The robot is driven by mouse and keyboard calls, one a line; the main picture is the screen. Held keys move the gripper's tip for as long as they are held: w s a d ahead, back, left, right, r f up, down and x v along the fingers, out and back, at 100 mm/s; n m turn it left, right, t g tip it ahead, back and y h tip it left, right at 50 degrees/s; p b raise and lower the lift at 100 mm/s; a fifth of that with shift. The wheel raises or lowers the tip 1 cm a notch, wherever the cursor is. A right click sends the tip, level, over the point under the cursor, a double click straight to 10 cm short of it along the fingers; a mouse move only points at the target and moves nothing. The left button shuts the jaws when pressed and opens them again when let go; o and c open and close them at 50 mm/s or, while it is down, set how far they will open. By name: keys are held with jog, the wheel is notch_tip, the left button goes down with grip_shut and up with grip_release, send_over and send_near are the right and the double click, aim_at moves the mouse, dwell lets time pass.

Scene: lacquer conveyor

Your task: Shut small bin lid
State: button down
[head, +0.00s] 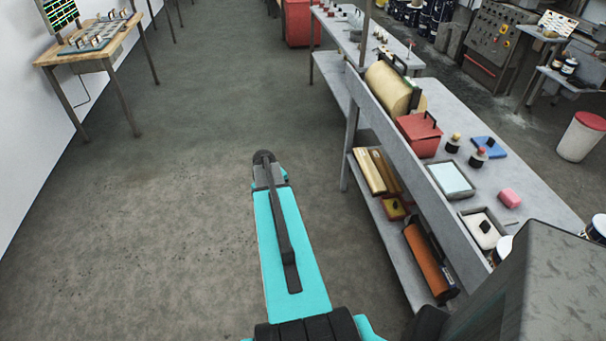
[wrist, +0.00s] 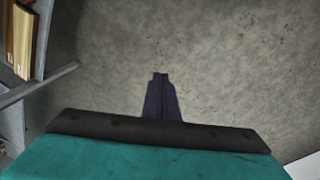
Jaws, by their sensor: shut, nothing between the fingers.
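A white round bin (head: 578,142) with a red top (head: 592,121) stands on the floor at the far right of the head view. The red top looks flat across the bin; I cannot tell whether it is fully seated. A red box (head: 418,140) with a dark handle sits on the long workbench. I cannot tell which of these is the small bin. My gripper (wrist: 160,76) is shut and empty above bare floor in the wrist view, well apart from both. I cannot make out its fingers in the head view.
The long grey workbench (head: 468,112) has a lower shelf (head: 408,266) with boxes and rolls, and stands right of my arm. A red container (head: 298,22) stands at the back. A wooden table (head: 88,60) is at left. The floor between is clear.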

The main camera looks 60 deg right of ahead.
jog(key=s+a+f+n+g+y, duration=0.1)
jog(key=a+f, duration=0.3)
jog(key=a, duration=0.6)
jog(key=a+f+g, duration=0.1)
jog(key=a+f, duration=0.4)
jog(key=a, duration=0.4)
jog(key=s+a+f+n+y, duration=0.1)
jog(key=a+f, duration=0.3)
jog(key=a, duration=0.6)
jog(key=s+a+f+n+g+b, duration=0.1)
jog(key=s+a+f+g, duration=0.1)
jog(key=s+a, duration=0.6)
jog(key=s+a+f+n+g, duration=0.1)
jog(key=s+a+f, duration=0.3)
jog(key=s+a, duration=0.5)
jog(key=a+g, duration=0.1)
jog(key=a, duration=0.2)
jog(key=shift+f+b, duration=0.4)
